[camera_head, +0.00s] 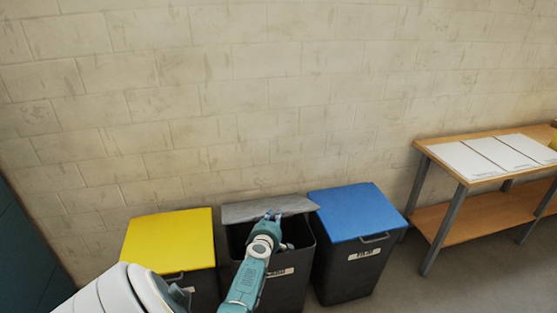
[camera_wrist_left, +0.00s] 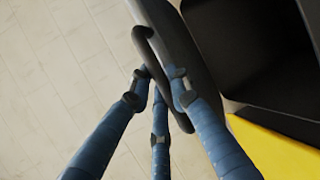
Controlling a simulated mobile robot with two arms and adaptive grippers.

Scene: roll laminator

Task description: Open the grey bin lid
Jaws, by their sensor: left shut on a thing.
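The grey bin lid (camera_head: 268,208) is raised at the back of the middle bin (camera_head: 278,285), and the bin's dark opening shows below it. In the left wrist view the lid (camera_wrist_left: 178,40) is seen nearly edge-on, with a dark bar handle (camera_wrist_left: 149,52) along it. My left gripper (camera_head: 272,216) is at the lid's front edge. Its blue fingers (camera_wrist_left: 158,88) are closed around the handle. The bin's dark inside (camera_wrist_left: 250,50) shows to the right in the wrist view. My right gripper is out of view.
A bin with a shut yellow lid (camera_head: 170,240) stands on the left, and one with a shut blue lid (camera_head: 355,211) on the right. A wall (camera_head: 250,100) is close behind. A wooden table (camera_head: 440,155) with white sheets (camera_head: 495,155) stands further right.

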